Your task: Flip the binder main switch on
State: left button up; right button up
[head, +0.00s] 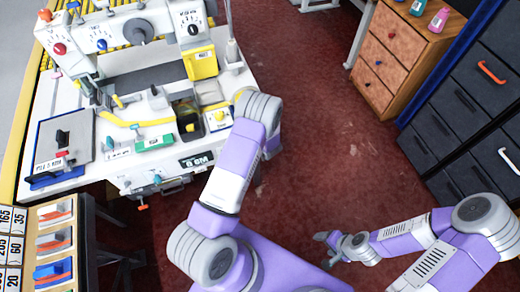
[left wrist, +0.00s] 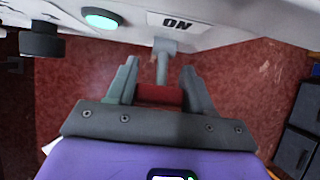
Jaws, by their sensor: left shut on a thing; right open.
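The binder (head: 135,95) is the white machine at the left in the head view. In the left wrist view, the main switch (left wrist: 162,68) is a grey lever coming out of the white housing, beside a label (left wrist: 178,23) that reads ON upside down. My left gripper (left wrist: 160,88) is shut on the lever's red end (left wrist: 160,95), which sits between its fingers. In the head view my left arm reaches the machine's right side and hides that gripper. My right gripper (head: 328,240) is open and empty, low over the floor, away from the machine.
A green lamp (left wrist: 101,19) glows on the housing, with a dark knob (left wrist: 40,40) left of it. A wooden drawer cabinet (head: 400,50) and dark drawers (head: 455,120) stand right. Tilted bins (head: 55,240) stand lower left. Red floor (head: 325,120) between is clear.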

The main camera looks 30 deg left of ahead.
pick_arm(q)
jog(key=o, duration=1)
jog(key=shift+c, duration=0.2)
jog(key=p+v, duration=0.1)
jog(key=v, duration=0.6)
jog(key=shift+d+r, duration=0.15)
jog(key=shift+r, duration=0.15)
